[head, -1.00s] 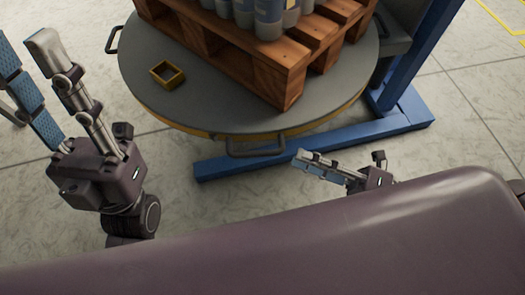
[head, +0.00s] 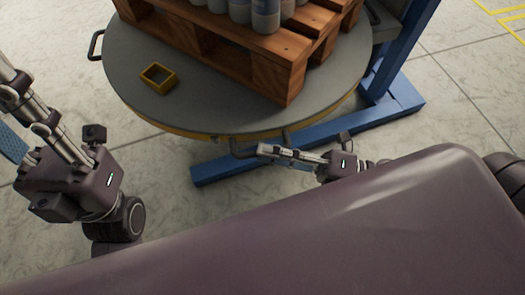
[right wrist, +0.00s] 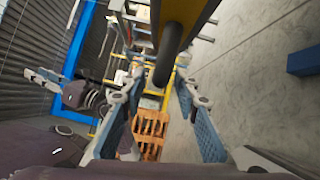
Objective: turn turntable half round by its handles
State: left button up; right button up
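The round grey turntable (head: 125,75) with a yellow rim bears a wooden pallet (head: 270,75). Its front handle (head: 238,150) is partly hidden by my right gripper; another handle (head: 95,45) juts from its left side. My right gripper (head: 264,153) is at the front handle. In the right wrist view its blue-padded fingers (right wrist: 160,78) stand apart, with the dark handle bar (right wrist: 168,55) between them; I cannot tell contact. My left gripper (head: 15,110) is left of the turntable, clear of the handles, fingers apart, partly cut off by the picture edge.
Grey cans (head: 265,15) stand on the pallet. A blue steel frame (head: 405,95) stands right of and under the turntable. Open concrete floor lies to the left.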

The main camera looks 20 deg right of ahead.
jog(key=shift+x, duration=0.9)
grip_shut()
